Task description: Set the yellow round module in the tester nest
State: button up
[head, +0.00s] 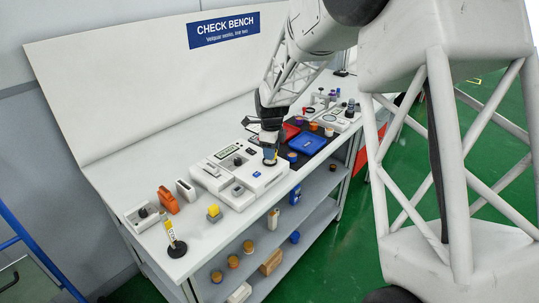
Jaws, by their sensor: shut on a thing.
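The white tester (262,186) stands on the bench, with a small display and dark round recesses in its top. I cannot tell clearly which recess is the nest.
Several round yellow-orange items are on lower shelves.

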aim_at(269, 162)
jog(key=shift+w+a, duration=0.15)
jog(key=shift+w, duration=0.85)
jog(key=shift+w+f, duration=0.15)
jog(key=shift+w, duration=0.3)
jog(key=shift+f, duration=1.7)
jog(key=shift+f, duration=0.1)
jog(key=o, duration=0.9)
notch_tip(269, 162, up, 12)
